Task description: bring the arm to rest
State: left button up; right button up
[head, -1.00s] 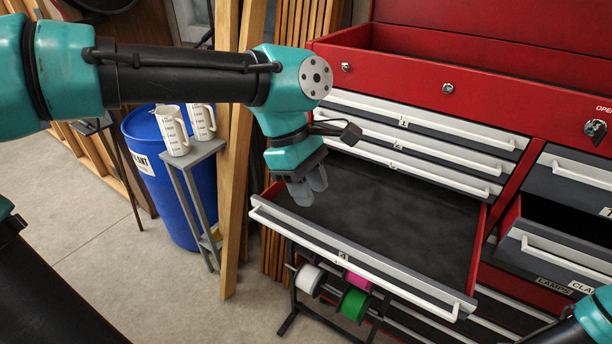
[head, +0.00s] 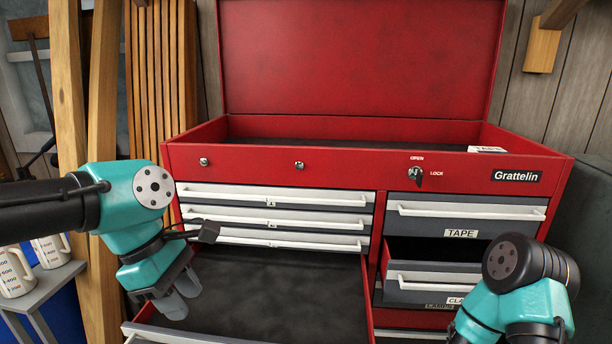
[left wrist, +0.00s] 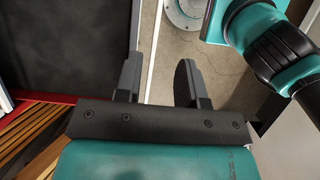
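My left arm, teal and black, comes in from the left in the head view. Its gripper (head: 178,300) points down near the left front part of a wide open drawer (head: 275,285). In the left wrist view, the two dark fingers (left wrist: 160,80) are apart with nothing between them; the drawer's dark floor (left wrist: 75,50) lies to their left and concrete floor beyond its edge. My right arm (head: 515,300) shows at the lower right in the head view; its gripper is below the frame.
The red tool chest (head: 330,160) has its lid up. A smaller drawer (head: 440,280) at the right is also open, with my right arm close in front. Wooden boards (head: 100,80) and a grey stand (head: 45,285) with white jugs (head: 50,250) are at the left.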

pick_arm(q)
jog(key=x, duration=1.5)
jog(key=shift+a, duration=0.1)
jog(key=shift+r, duration=0.15)
jog(key=v, duration=1.2)
jog(key=x, duration=1.3)
jog(key=shift+f, duration=0.25)
dwell(2.2)
dwell(1.3)
